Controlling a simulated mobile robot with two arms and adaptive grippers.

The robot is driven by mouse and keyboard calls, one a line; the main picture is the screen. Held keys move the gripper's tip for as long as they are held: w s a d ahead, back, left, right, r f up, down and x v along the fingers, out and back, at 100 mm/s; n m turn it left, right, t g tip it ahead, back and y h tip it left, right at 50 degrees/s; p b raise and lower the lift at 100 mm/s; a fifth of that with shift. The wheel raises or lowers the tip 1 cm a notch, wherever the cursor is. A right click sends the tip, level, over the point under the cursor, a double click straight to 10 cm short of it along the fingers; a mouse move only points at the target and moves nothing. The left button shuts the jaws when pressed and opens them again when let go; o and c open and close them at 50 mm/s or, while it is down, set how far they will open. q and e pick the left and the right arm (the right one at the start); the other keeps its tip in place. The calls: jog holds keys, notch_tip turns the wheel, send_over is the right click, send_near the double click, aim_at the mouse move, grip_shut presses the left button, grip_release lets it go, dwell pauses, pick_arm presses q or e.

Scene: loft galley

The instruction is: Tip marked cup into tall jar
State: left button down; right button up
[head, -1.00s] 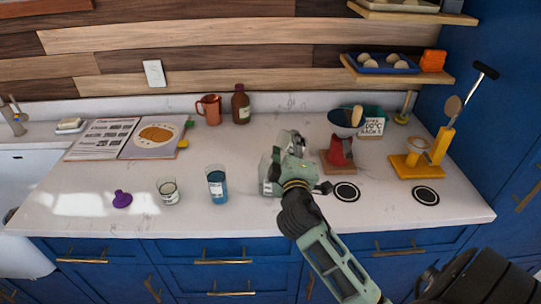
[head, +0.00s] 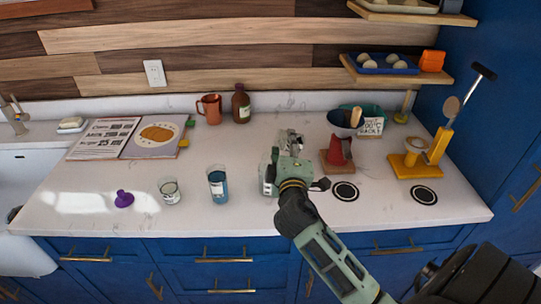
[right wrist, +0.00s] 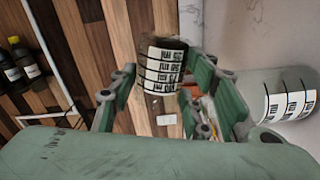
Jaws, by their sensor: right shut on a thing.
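In the right wrist view my right gripper (right wrist: 175,95) is shut on the marked cup (right wrist: 164,66), a clear cup with several white bands of dark marks. Against the wall planks and the standing jar, the cup looks tipped well over. The tall jar (right wrist: 290,95), clear with similar bands, stands upright on the counter at the right of that view. In the head view my right gripper (head: 291,140) is over the middle of the counter, and the jar (head: 266,180) is partly hidden by my arm. Whether anything is flowing cannot be told. My left gripper is out of view.
A blue-filled glass (head: 218,187) and a short glass (head: 169,191) stand left of the jar, with a purple stopper (head: 124,199) further left. A red stand with a dark bowl (head: 338,152) is close on the right. An orange mug (head: 210,108) and brown bottle (head: 241,104) stand behind.

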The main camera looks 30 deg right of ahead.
aim_at(278, 142)
jog(key=shift+w+a+r+n+p, duration=0.2)
jog(key=shift+a+n+p, duration=0.05)
jog(key=shift+n+p, duration=0.2)
jog(key=shift+w+a+r+n+p, duration=0.1)
jog(key=shift+a+r+n+p, duration=0.15)
jog(key=shift+n+p, duration=0.65)
jog(key=shift+w+a+r+n+p, duration=0.1)
jog(key=shift+r+n+p, duration=0.1)
jog(key=shift+n+p, duration=0.65)
dwell(0.5)
jog(key=shift+w+a+r+n+p, duration=0.2)
jog(key=shift+a+n+p, duration=0.1)
jog(key=shift+n+p, duration=0.65)
jog(key=shift+w+a+r+n+p, duration=0.15)
jog(key=shift+a+n+p, duration=0.1)
jog(key=shift+n+p, duration=0.65)
dwell(1.2)
jog(key=shift+f, duration=0.1)
